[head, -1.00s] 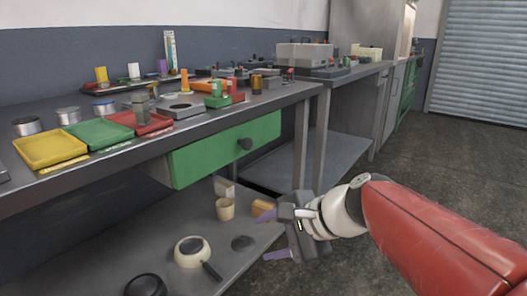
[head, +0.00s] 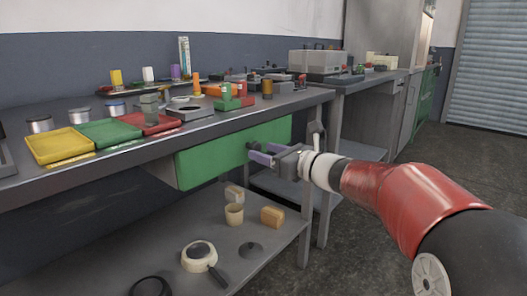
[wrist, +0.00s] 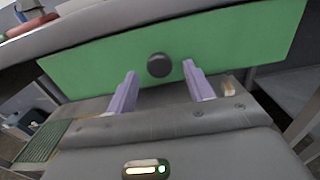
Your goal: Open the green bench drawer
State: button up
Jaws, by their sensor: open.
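The green bench drawer (head: 215,160) is under the bench top, and its front looks flush and shut. It fills the upper part of the wrist view (wrist: 95,70). Its dark round knob (wrist: 159,65) sits in the middle of the front in the wrist view; in the head view my gripper mostly covers it. My gripper (head: 260,154) is open, with its purple fingers pointing at the drawer front. In the wrist view the fingers (wrist: 158,80) stand left and right of the knob, a little below it. I see nothing between them.
The bench top (head: 100,178) above holds yellow, green and red trays and several small parts. Bench legs (head: 328,170) stand right of the drawer. The floor at right is clear.

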jog(key=shift+w+a, duration=0.45)
jog(key=shift+a, duration=0.15)
grip_shut()
